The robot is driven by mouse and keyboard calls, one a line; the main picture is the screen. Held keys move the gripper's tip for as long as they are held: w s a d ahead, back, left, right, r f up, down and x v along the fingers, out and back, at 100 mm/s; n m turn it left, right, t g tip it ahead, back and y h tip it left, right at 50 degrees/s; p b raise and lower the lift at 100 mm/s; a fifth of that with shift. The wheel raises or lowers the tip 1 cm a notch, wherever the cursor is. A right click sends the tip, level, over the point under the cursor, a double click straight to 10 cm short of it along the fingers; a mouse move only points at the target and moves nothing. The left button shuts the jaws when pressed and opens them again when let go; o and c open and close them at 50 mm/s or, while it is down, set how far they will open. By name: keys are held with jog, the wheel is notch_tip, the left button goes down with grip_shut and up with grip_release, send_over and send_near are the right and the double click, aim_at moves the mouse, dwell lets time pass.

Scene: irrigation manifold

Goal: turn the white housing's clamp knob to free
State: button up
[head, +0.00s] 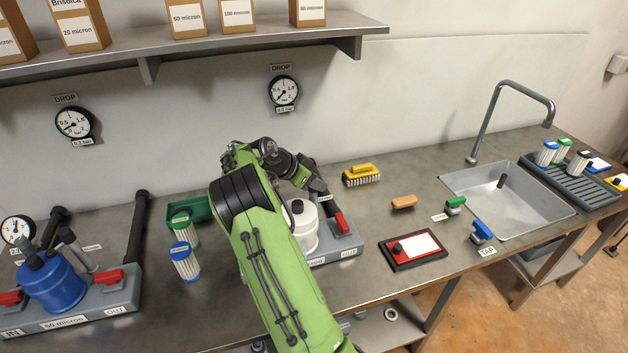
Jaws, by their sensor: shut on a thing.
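The white housing (304,232) stands upright on its grey base, partly behind my green arm. A black knob (297,206) shows on its top. My gripper (316,184) is just behind and to the right of the housing, at the dark clamp post. It is shut on the clamp knob; the fingertips and the knob are small and mostly hidden, so the knob's angle cannot be read. A red-handled valve (342,222) is on the base at the right, close to my gripper.
A blue housing (52,285) stands at the left. Green and blue filter cartridges (185,262) are left of my arm. A sink (508,197) is farther right.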

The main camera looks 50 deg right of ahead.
jog(key=o, duration=1)
jog(key=shift+c, duration=0.2)
jog(key=p+v, duration=0.3)
jog(key=v, duration=1.3)
